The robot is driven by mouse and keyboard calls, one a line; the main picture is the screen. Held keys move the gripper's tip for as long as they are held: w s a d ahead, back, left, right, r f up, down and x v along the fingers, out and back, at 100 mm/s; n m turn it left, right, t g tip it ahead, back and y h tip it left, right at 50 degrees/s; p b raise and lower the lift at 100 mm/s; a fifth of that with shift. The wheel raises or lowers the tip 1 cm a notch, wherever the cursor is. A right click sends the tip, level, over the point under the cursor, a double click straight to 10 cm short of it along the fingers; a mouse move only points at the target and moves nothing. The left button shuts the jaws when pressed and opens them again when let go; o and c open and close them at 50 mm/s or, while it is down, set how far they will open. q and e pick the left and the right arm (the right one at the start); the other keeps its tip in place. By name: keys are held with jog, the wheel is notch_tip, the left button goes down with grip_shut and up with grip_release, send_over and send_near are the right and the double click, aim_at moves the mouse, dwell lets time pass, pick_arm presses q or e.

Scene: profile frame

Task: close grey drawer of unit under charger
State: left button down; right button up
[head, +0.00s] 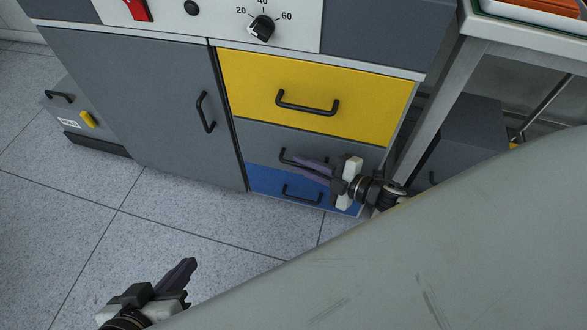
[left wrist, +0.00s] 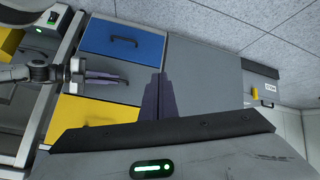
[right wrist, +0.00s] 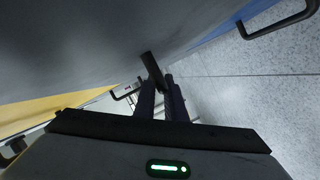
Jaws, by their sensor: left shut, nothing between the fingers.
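The grey drawer (head: 262,136) is the middle one of the unit, between a yellow drawer (head: 250,85) above and a blue drawer (head: 264,179) below. Its front looks about level with theirs; I cannot tell whether a small gap is left. In the head view its dark bar handle (head: 287,156) is partly hidden by my right gripper (head: 305,168). In the right wrist view the grey front (right wrist: 70,50) fills the upper left, and the handle (right wrist: 152,68) is at the fingertips, with a narrow gap between the fingers. My left gripper (head: 187,270) is shut and empty, away from the unit.
The charger panel (head: 225,20) with a dial is above the unit. A grey cabinet door (head: 130,95) is left of the drawers. A metal-legged table (head: 430,100) stands close on the right. A grey box (head: 75,115) is at far left. Tiled floor in front is clear.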

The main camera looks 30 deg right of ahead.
pick_arm(q)
jog(key=shift+w+d+r, duration=0.1)
pick_arm(e)
jog(key=o, duration=0.4)
jog(key=shift+c, duration=0.2)
jog(key=shift+s, duration=0.1)
